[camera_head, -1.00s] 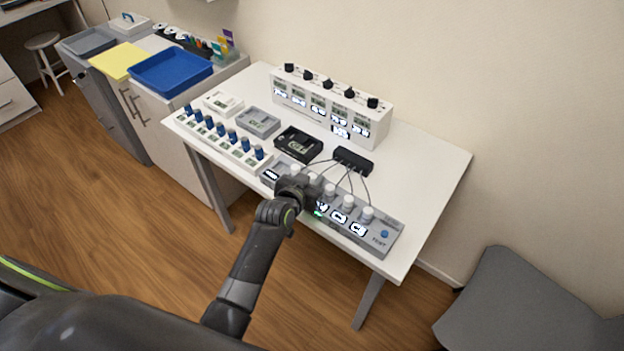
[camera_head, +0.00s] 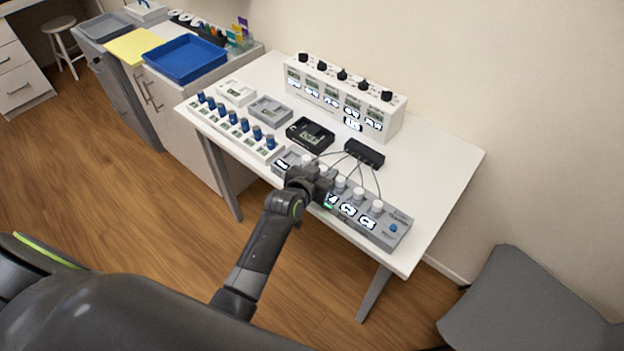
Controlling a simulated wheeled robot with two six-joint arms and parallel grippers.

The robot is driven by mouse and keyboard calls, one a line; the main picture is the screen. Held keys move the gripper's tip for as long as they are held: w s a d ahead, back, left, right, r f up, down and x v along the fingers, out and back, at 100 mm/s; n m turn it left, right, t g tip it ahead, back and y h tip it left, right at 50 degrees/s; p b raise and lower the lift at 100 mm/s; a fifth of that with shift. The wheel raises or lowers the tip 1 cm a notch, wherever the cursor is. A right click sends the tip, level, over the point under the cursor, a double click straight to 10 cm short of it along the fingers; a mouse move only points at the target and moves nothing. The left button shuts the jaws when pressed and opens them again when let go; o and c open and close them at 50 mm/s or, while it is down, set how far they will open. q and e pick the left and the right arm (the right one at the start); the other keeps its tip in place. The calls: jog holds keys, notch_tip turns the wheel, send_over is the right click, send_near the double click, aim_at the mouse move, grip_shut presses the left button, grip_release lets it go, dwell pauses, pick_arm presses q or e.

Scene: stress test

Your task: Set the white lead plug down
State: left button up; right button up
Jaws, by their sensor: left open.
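Several white lead plugs stand upright in a row on the grey test panel (camera_head: 397,238) along the table's front edge. One white lead plug (camera_head: 376,207) is nearest the panel's right end, and another (camera_head: 358,195) is just left of it. Thin dark leads run from the row to a black box (camera_head: 364,153) behind. My left gripper (camera_head: 325,181) is over the left-middle part of the panel, with its jaws open. The gripper hides part of the row, so I cannot tell whether a plug is between its fingers. My right gripper is not in view.
Behind the panel are a black device (camera_head: 310,134), a grey tray (camera_head: 269,110) and a white display unit (camera_head: 343,96). Blue-capped vials (camera_head: 245,125) stand in a rack at left. The table's right side (camera_head: 440,165) is clear. A grey chair (camera_head: 510,300) stands at lower right.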

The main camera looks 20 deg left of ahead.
pick_arm(q)
jog(key=v, duration=1.1)
jog(key=shift+s+b, duration=0.25)
jog(key=shift+b, duration=0.15)
jog(key=shift+r, duration=0.1)
jog(key=s+a+f+g+y, duration=0.15)
jog(key=s+f, duration=0.25)
jog(key=f, duration=0.6)
jog(key=s+a+f+n+g, duration=0.1)
jog(key=s+f+g, duration=0.25)
jog(key=f, duration=0.55)
jog(key=s+a+f+g, duration=0.15)
jog(key=s+f, duration=0.35)
jog(key=f, duration=0.5)
jog(key=s+a+f+g, duration=0.2)
jog(key=s+f, duration=0.3)
jog(key=s, duration=0.4)
jog(key=s+a+f+n+g+y, duration=0.1)
jog(key=s+a+f, duration=0.2)
jog(key=s, duration=0.7)
jog(key=s+a+f+g, duration=0.2)
jog(key=s+f, duration=0.5)
jog(key=s, duration=0.2)
jog(key=shift+s+a+f+g+y, duration=0.2)
jog(key=shift+s+g+y, duration=0.15)
